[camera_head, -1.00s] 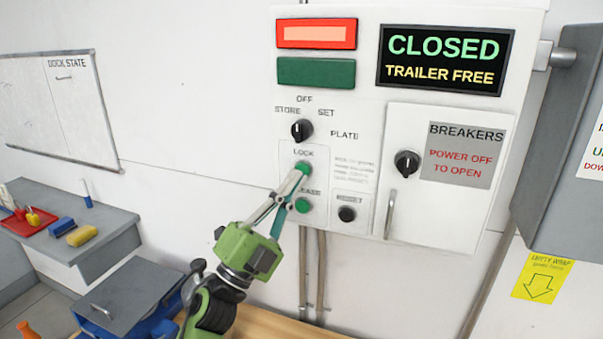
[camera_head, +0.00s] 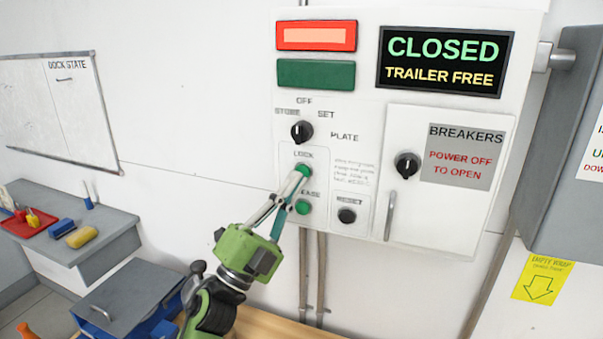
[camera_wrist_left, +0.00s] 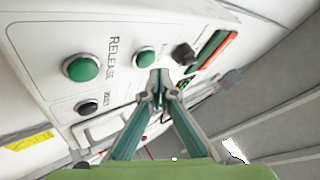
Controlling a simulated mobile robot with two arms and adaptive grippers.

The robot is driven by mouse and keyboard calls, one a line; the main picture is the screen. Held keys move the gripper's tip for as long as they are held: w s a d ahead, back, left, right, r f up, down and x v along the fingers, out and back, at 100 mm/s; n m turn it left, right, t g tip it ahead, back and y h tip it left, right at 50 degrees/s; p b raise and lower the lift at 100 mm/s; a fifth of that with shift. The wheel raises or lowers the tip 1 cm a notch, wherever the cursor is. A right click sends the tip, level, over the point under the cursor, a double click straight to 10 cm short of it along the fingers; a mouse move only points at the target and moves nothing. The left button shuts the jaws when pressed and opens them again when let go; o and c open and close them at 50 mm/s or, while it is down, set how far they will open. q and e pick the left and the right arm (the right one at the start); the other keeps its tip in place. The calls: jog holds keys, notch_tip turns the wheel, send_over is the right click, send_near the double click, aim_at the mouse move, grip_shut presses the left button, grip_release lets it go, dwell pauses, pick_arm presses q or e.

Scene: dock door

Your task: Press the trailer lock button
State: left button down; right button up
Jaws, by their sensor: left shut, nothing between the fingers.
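The green LOCK button (camera_head: 303,170) is on the white control panel, below the selector knob. It also shows in the left wrist view (camera_wrist_left: 145,57), just beyond my fingertips. My left gripper (camera_head: 297,180) is shut and empty, its tips at the lower edge of the LOCK button in the head view. I cannot tell whether they touch it. The green RELEASE button (camera_head: 303,206) is just below, its label partly hidden by the fingers. The display (camera_head: 445,60) reads CLOSED, TRAILER FREE. My right gripper is not in view.
The selector knob (camera_head: 302,131) is above LOCK, and the black RESET button (camera_head: 347,215) is at lower right. A red lamp (camera_head: 316,35) is lit above a dark green lamp (camera_head: 316,73). The breaker door (camera_head: 450,215) is closed. A grey counter (camera_head: 105,225) stands at left.

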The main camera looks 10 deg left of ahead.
pick_arm(q)
jog(key=shift+w, duration=0.15)
jog(key=shift+w+d, duration=0.1)
jog(key=shift+w, duration=0.2)
jog(key=shift+w+b, duration=0.3)
jog(key=shift+w, duration=0.1)
dwell(0.9)
jog(key=shift+s, duration=0.85)
jog(key=s, duration=0.2)
jog(key=s+a+p, duration=0.1)
jog(key=s, duration=0.2)
jog(key=shift+a, duration=0.1)
